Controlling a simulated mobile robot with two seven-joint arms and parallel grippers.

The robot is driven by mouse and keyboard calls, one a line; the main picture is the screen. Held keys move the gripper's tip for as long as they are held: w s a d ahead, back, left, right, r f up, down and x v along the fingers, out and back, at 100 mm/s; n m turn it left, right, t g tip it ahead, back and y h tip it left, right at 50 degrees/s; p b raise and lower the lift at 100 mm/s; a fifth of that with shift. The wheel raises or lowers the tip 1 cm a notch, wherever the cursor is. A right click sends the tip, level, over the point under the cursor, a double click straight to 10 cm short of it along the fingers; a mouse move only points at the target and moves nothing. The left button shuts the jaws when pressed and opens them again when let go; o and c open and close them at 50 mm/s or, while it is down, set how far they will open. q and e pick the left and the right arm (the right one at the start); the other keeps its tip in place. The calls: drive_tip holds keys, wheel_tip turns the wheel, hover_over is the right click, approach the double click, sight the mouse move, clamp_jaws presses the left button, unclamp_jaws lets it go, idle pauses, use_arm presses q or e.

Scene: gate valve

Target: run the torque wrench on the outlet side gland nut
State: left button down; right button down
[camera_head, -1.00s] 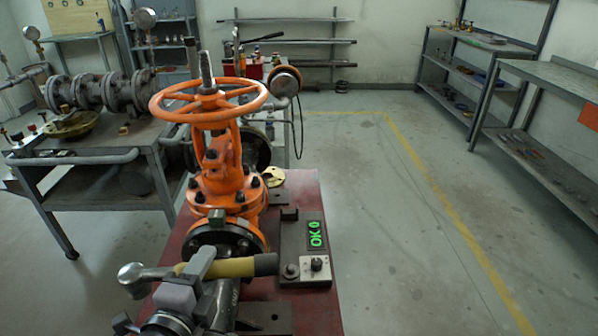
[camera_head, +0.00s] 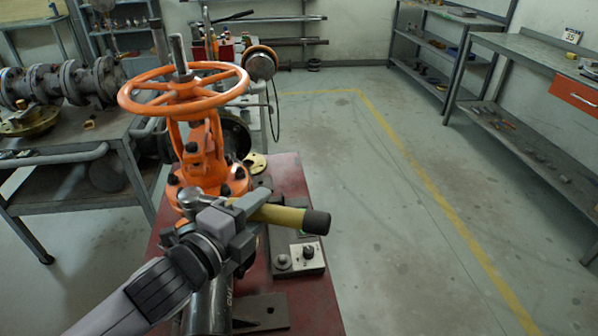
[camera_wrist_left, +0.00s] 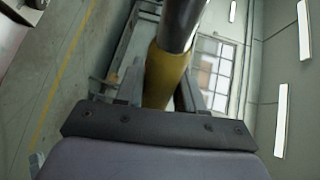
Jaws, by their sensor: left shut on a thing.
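The orange gate valve (camera_head: 196,140) with its handwheel (camera_head: 183,92) stands on a dark red bench (camera_head: 290,180). My left gripper (camera_head: 240,222) is shut on the yellow handle of the torque wrench (camera_head: 277,214), in front of the valve's lower body. The wrench's black grip end (camera_head: 315,222) points right and its metal head (camera_head: 190,198) is at the left. The yellow handle also shows between the fingers in the left wrist view (camera_wrist_left: 166,75). The gland nuts are not clearly distinguishable; my arm and gripper hide much of the near flange. My right gripper is not in view.
A small control box (camera_head: 298,260) sits on the bench right of the gripper. A steel table (camera_head: 75,140) with flanged pipework stands at left. Shelving (camera_head: 540,60) lines the right wall. The floor (camera_head: 400,240) right of the bench is clear.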

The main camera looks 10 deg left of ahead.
use_arm(q)
drive_tip(key=d+r+m+g+h, duration=0.1)
drive_tip(key=d+r, duration=0.1)
drive_tip(key=d+r+m+g+h, duration=0.1)
drive_tip(key=d+r+h, duration=0.1)
drive_tip(key=r, duration=0.1)
drive_tip(key=d+r+m+h, duration=0.1)
drive_tip(key=d+r+m, duration=0.1)
drive_tip(key=shift+w+d+r+g+h, duration=0.1)
drive_tip(key=shift+w+r+g+h, duration=0.2)
drive_tip(key=shift+g, duration=0.1)
drive_tip(key=shift+s+d+r+m+g+h, duration=0.15)
drive_tip(key=shift+d+r+m+g+h, duration=0.15)
drive_tip(key=shift+d+r, duration=0.15)
drive_tip(key=shift+a, duration=0.15)
drive_tip(key=w+a+b, duration=0.4)
drive_tip(key=w+a, duration=0.3)
drive_tip(key=a, duration=0.5)
idle(1.1)
drive_tip(key=shift+w+a+b, duration=0.25)
drive_tip(key=shift+a+b, duration=0.1)
drive_tip(key=shift+b, duration=0.75)
drive_tip(key=shift+f, duration=0.2)
idle(0.4)
